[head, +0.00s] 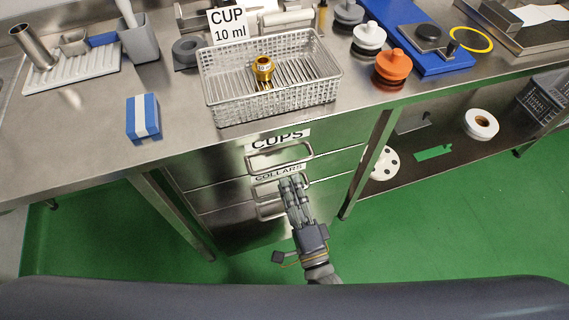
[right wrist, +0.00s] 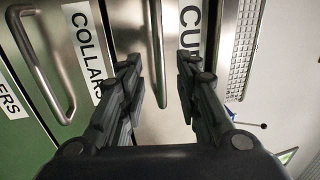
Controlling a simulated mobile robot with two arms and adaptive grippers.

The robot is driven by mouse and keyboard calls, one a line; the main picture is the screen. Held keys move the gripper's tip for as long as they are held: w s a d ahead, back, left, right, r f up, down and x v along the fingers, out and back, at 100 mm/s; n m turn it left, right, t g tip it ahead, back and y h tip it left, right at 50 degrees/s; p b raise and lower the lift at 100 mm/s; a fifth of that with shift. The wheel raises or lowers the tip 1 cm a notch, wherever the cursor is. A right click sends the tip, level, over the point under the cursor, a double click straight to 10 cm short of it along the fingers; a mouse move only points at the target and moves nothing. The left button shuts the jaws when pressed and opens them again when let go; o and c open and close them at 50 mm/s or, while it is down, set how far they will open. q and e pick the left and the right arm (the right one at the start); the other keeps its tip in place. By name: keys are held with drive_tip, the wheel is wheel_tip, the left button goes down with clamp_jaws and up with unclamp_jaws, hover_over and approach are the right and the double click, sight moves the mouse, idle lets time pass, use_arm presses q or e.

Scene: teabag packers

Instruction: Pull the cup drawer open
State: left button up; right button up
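The cup drawer (head: 230,169) is the top steel drawer under the counter, labelled CUPS, and looks shut. Its bar handle (head: 308,150) also shows in the right wrist view (right wrist: 157,50), beyond and between my fingers. My right gripper (head: 291,182) is open and empty in front of the drawers, its fingertips overlapping the COLLARS drawer front in the head view. In the right wrist view its two fingers (right wrist: 160,85) stand apart on either side of the cup drawer's handle line; I cannot tell whether they touch it. My left gripper is not in view.
A wire basket (head: 225,112) with a gold cup (head: 263,70) stands on the counter above. A table leg (head: 368,160) stands right of the drawers. Green floor is clear around.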

sight(284, 165)
drive_tip(key=x, duration=0.6)
drive_tip(key=shift+w+p, duration=0.3)
clamp_jaws()
